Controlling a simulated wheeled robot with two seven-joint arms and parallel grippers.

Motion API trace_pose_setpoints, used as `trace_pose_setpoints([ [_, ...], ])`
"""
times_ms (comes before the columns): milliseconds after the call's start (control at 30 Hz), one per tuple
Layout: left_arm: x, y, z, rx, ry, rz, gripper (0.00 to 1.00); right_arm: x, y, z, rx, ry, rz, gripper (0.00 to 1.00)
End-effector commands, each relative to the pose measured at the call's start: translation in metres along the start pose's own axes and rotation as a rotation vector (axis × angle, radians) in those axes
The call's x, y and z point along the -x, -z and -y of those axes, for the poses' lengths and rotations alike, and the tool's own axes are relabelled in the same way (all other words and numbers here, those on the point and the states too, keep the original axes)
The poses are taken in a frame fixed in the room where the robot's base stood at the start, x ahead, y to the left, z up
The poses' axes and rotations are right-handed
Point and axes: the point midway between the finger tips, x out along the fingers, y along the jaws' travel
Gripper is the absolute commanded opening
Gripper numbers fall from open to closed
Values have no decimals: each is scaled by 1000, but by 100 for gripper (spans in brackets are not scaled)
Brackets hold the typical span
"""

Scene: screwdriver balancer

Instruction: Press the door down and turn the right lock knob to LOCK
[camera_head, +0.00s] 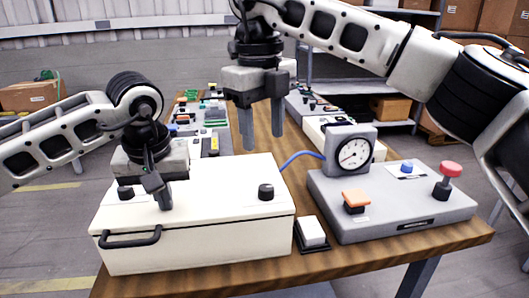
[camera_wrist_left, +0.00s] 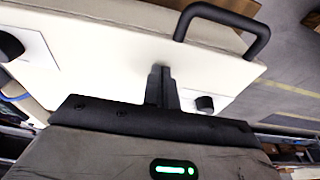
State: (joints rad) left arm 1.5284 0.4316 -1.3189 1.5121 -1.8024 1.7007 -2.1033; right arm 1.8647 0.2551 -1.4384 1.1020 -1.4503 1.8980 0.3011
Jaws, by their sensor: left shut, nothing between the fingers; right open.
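The door (camera_head: 225,192) is the white lid of a box on the table, with a black handle (camera_head: 130,238) on its front. The right lock knob (camera_head: 266,192) is black and stands on the lid's right side. A left knob (camera_head: 125,192) stands at the left. My left gripper (camera_head: 163,202) is shut and empty, fingertips at the lid's surface between the knobs; contact cannot be told for sure. The left wrist view shows its fingers (camera_wrist_left: 161,85) over the white lid (camera_wrist_left: 110,50). My right gripper (camera_head: 263,140) is open, above and behind the right knob. Knob markings are unreadable.
A grey panel (camera_head: 400,222) with a gauge (camera_head: 352,153), an orange switch (camera_head: 356,197) and a red button (camera_head: 451,170) stands at the right. A white button (camera_head: 312,231) sits between box and panel. Other devices (camera_head: 195,120) fill the table behind.

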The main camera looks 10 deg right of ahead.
Motion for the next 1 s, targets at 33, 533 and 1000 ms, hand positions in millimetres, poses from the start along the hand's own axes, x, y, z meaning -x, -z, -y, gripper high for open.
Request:
trace_pose_setpoints([
  [33, -6, -3, 0, -2, 6, 13, 0, 5, 0, 0, -1, 0, 1, 50],
  [533, -4, -3, 0, -3, 6, 14, 0, 14, 0, 0, 0, -1, 0, 50],
  [1000, 42, 8, 0, -2, 2, 5, 0, 45, 0, 2, -1, -1, 0, 50],
])
